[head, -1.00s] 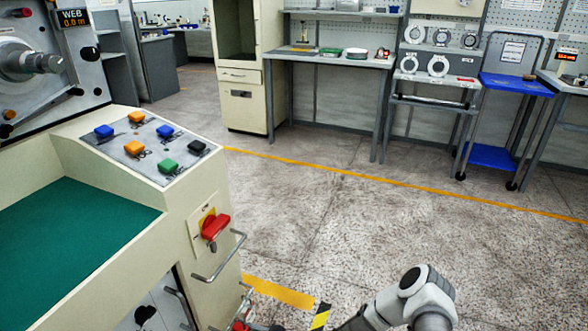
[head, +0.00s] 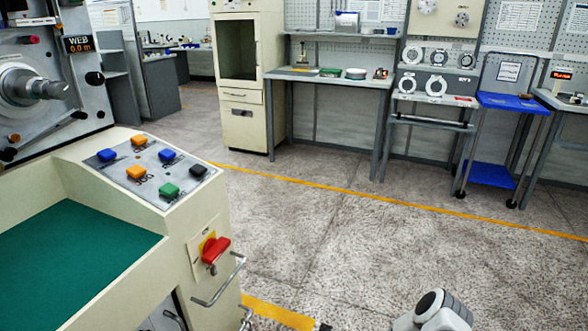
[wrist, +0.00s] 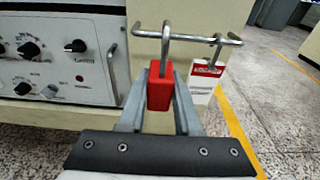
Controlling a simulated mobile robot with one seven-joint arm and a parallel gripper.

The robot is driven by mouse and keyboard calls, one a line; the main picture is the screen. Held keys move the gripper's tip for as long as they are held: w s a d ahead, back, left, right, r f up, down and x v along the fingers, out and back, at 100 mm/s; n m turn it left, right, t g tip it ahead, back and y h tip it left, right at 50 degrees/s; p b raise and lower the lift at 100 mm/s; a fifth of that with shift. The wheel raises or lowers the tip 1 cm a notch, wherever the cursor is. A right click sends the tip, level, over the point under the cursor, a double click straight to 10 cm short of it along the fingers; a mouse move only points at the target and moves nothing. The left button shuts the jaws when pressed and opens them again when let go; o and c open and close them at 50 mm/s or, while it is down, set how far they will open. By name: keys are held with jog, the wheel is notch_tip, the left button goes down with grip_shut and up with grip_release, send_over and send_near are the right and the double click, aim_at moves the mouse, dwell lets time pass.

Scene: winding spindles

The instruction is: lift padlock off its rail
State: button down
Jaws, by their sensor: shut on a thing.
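The red padlock (wrist: 158,92) is between the two fingers of my gripper (wrist: 160,73) in the wrist view, and the gripper is shut on its body. Its metal shackle (wrist: 164,45) stands upright at the rail (wrist: 190,38), a thin grey bar on the cream cabinet. I cannot tell whether the shackle still loops around the rail or is clear of it. A red-and-white tag (wrist: 206,69) hangs from the rail just right of the padlock.
A red rotary switch (head: 215,250) and a bent metal handle (head: 218,283) stick out from the cream console's side. A knob panel (wrist: 55,60) is left of the padlock in the wrist view. The floor (head: 350,240) to the right is clear.

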jog(key=shift+s+d+r+p, duration=0.1)
jog(key=shift+d+r+p, duration=0.2)
jog(key=shift+d, duration=0.15)
jog(key=r+p+v, duration=0.1)
jog(key=p+v, duration=0.2)
jog(key=v, duration=0.4)
jog(key=shift+r, duration=0.2)
